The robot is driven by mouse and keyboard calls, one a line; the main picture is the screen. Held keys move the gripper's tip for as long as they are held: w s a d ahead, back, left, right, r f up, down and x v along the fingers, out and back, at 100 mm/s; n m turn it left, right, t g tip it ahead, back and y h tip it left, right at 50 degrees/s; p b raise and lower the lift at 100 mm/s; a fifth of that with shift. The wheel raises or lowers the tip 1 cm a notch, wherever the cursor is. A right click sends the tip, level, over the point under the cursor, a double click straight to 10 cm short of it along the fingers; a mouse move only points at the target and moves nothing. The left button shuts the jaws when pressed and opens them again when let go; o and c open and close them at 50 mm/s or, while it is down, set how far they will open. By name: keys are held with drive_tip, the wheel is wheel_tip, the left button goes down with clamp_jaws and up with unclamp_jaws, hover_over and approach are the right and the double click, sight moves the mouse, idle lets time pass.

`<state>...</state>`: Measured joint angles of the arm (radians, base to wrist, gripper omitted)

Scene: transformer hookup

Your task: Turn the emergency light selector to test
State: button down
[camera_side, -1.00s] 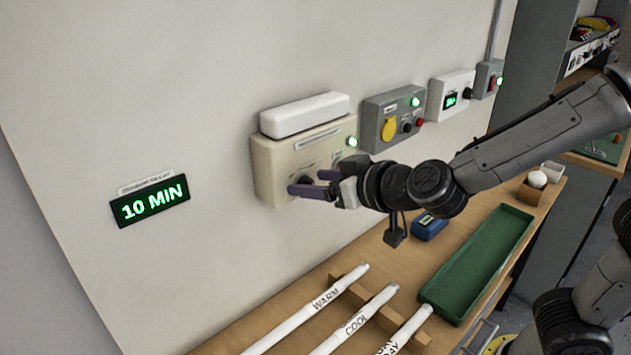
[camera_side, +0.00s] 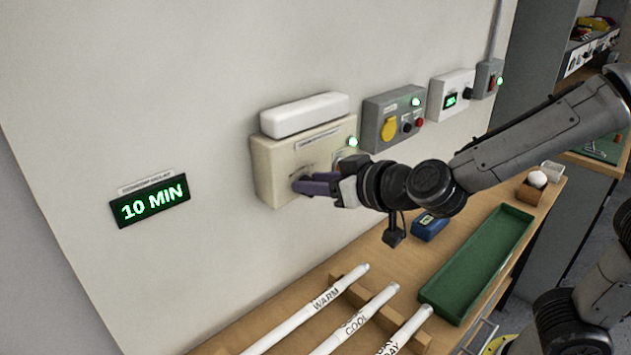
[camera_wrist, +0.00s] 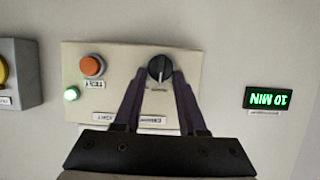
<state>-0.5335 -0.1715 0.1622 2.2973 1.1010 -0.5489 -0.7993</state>
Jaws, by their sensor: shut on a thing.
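The emergency light box (camera_side: 268,165) is a beige panel on the wall with a white lamp housing (camera_side: 305,114) on top and a lit green indicator (camera_side: 352,142). Its selector is a black round knob (camera_wrist: 160,70) with a pale pointer mark, seen in the wrist view, where the box appears upside down. My gripper (camera_side: 303,185) reaches the lower left of the box in the side view. Its purple fingers also show in the wrist view (camera_wrist: 158,82), one on each side of the knob, and are shut on it. The fingers hide most of the knob in the side view.
An orange button (camera_wrist: 92,66) is beside the knob on the same panel. A display (camera_side: 150,201) reads "10 MIN" on the wall at left. A grey box with a yellow socket (camera_side: 388,129) is to the right. Tubes and a green tray (camera_side: 480,262) lie on the bench below.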

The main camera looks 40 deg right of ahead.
drive_tip(key=shift+d, duration=0.1)
drive_tip(key=shift+d+f+m+y, duration=0.1)
drive_tip(key=shift+d+m+y, duration=0.15)
drive_tip(key=shift+m+y, duration=0.8)
drive_tip(key=shift+d+f+m+y, duration=0.1)
drive_tip(key=shift+d+m+y, duration=0.15)
drive_tip(key=shift+m+y, duration=0.75)
drive_tip(key=shift+m+t, duration=0.3)
drive_tip(key=shift+m, duration=0.35)
drive_tip(key=shift+c, duration=2.4)
unclamp_jaws()
drive_tip(key=v, duration=1.4)
